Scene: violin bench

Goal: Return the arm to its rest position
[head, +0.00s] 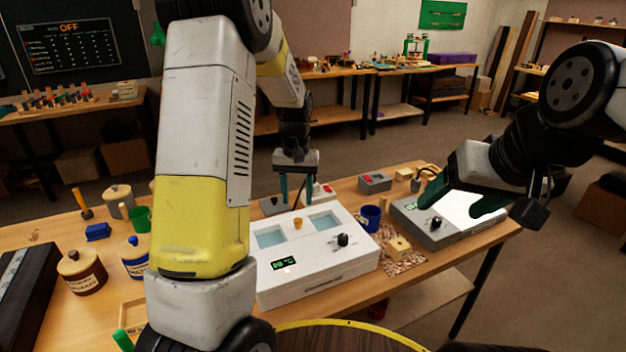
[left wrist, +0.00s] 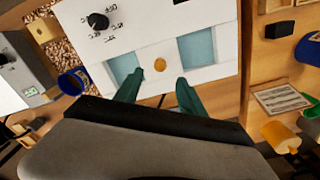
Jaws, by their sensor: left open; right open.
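My left gripper (head: 292,190) hangs fingers down near the far edge of the white box on the bench. Its two green fingers are apart with nothing between them. In the left wrist view the left gripper (left wrist: 158,88) shows its fingers spread in front of the white box (left wrist: 210,73). My right gripper (head: 462,202) is at the right, its green fingers spread and empty, over the grey device with a bright white panel (head: 472,212). I cannot tell whether it touches that device. My left forearm hides part of the bench.
The white box (head: 330,272) has two pale blue windows, an amber knob (head: 298,223) and a black dial (head: 343,240). A blue cup (head: 371,217) stands to its right. Lidded jars (head: 82,270) and a green mug (head: 140,218) stand at the left. Open floor lies behind the bench.

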